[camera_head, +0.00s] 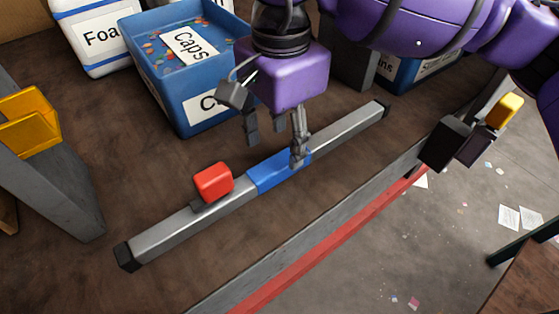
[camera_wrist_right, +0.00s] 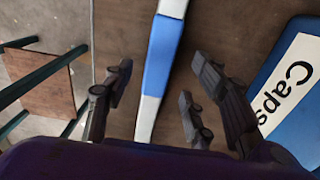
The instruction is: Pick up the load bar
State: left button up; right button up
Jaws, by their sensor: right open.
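The load bar (camera_head: 175,228) is a long grey bar with a blue middle section and black ends. It lies diagonally across the brown surface in the head view. A red block (camera_head: 213,182) sits on it, left of the blue section. In the right wrist view the bar's blue section (camera_wrist_right: 162,55) runs between the spread fingers of this gripper (camera_wrist_right: 158,88). My left gripper is not in view.
A blue bin labelled Caps (camera_head: 160,95) stands close behind the bar. A white bin (camera_head: 98,40) stands beside it. A grey edge with a red rail (camera_head: 325,245) bounds the surface in front. Bare surface lies left of the bar.

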aim_at(279, 160)
notch_tip(279, 160, down, 5)
jog(key=shift+s+r, duration=0.1)
grip_shut()
dwell(0.4)
jog(key=shift+a, duration=0.1)
